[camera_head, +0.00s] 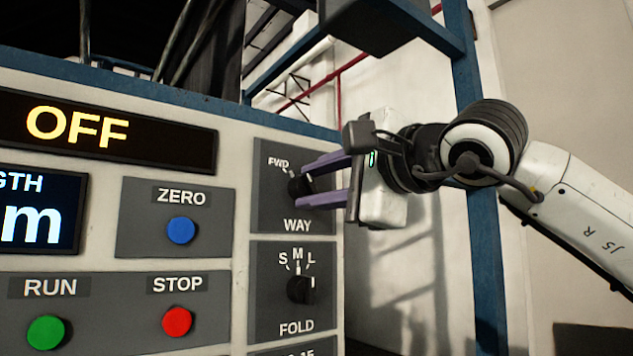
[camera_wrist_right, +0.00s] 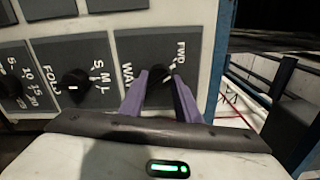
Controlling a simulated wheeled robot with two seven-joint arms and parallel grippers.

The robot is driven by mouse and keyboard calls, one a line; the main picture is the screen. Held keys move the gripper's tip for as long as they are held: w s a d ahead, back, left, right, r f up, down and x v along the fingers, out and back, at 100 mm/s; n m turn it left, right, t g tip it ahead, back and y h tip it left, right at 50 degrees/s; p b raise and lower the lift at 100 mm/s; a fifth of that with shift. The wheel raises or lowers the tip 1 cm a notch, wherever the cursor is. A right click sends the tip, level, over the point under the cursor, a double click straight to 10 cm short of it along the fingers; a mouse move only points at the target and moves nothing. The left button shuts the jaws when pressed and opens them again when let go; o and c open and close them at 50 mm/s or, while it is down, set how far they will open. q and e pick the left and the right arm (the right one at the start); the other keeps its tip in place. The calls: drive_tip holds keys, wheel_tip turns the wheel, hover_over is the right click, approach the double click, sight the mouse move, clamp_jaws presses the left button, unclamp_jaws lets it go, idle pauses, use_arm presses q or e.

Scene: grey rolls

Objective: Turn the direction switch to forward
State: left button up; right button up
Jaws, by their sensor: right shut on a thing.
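The direction switch is a small black rotary knob (camera_head: 294,187) on the grey WAY plate (camera_head: 268,212), with an FWD label at its upper left in the head view. My right gripper (camera_head: 301,186) comes in from the right and its purple fingers are shut on the knob, one above and one below. In the right wrist view the knob (camera_wrist_right: 160,75) sits between the two fingertips (camera_wrist_right: 160,80). The fingers partly hide it, and I cannot tell exactly where its pointer stands. My left gripper is not in view.
The FOLD knob (camera_head: 300,289) sits just below the WAY plate. Blue ZERO (camera_head: 181,230), red STOP (camera_head: 177,321) and green RUN (camera_head: 46,332) buttons are to the left. A display (camera_head: 80,125) reads OFF. A blue post (camera_head: 486,250) stands behind my right arm.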

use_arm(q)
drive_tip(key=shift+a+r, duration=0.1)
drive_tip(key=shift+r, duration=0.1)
use_arm(e)
drive_tip(key=shift+n, duration=1.1)
drive_tip(key=o, duration=1.1)
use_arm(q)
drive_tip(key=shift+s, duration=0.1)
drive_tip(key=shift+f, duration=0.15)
use_arm(e)
drive_tip(key=shift+s, duration=0.15)
use_arm(q)
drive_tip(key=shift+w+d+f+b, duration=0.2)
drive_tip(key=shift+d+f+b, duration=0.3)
drive_tip(key=shift+b, duration=0.65)
use_arm(e)
drive_tip(key=v, duration=1)
drive_tip(key=shift+d, duration=0.1)
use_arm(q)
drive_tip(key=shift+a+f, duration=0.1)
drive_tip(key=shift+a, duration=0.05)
